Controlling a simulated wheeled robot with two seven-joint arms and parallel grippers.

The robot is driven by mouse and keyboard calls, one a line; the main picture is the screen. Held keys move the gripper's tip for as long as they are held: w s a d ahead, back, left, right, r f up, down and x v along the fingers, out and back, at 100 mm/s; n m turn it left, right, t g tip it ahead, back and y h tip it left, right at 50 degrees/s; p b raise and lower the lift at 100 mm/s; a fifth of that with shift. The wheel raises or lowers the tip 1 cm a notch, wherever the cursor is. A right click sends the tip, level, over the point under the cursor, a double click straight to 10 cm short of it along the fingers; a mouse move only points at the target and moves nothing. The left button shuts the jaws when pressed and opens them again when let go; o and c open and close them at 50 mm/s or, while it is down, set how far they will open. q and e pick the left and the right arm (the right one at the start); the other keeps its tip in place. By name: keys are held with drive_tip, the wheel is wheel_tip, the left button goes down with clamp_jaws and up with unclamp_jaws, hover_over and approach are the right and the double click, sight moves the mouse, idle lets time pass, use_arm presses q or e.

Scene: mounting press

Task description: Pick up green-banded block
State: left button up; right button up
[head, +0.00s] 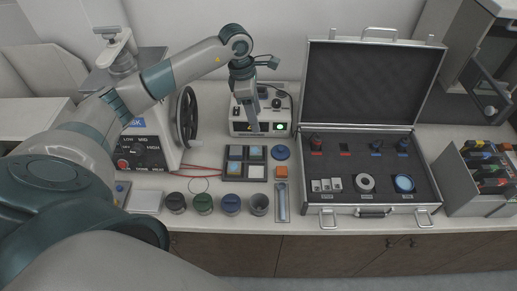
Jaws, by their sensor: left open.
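I cannot clearly pick out a green-banded block. The small tray (266,163) on the bench holds several small square blocks with pale and blue tops, too small to tell their bands. The left gripper (253,126) points down in front of the white control box (262,112), behind the tray. It is open, and I see nothing held in it. The right gripper is not in view.
Several cups stand along the front edge, one green (203,204). An open case (330,200) and a rack of coloured items (478,200) stand at right. A machine with a handwheel (187,118) stands left.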

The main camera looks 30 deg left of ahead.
use_arm(q)
drive_tip(key=shift+a+r+y, duration=0.15)
drive_tip(key=shift+a+y, duration=0.05)
drive_tip(key=shift+a, duration=0.35)
drive_tip(key=shift+a+r+y, duration=0.15)
drive_tip(key=shift+a+y, duration=0.05)
drive_tip(key=shift+a, duration=0.35)
drive_tip(key=shift+f, duration=0.1)
drive_tip(key=b, duration=0.5)
hover_over(256, 150)
drive_tip(key=f, duration=1.1)
drive_tip(key=shift+a, duration=0.4)
drive_tip(key=shift+d+f, duration=0.1)
drive_tip(key=shift+f, duration=0.4)
drive_tip(key=shift+f, duration=0.1)
drive_tip(key=shift+d+f+b, duration=0.15)
drive_tip(key=shift+f+b, duration=0.6)
drive_tip(key=shift+f, duration=1.75)
drive_tip(key=shift+s, duration=0.1)
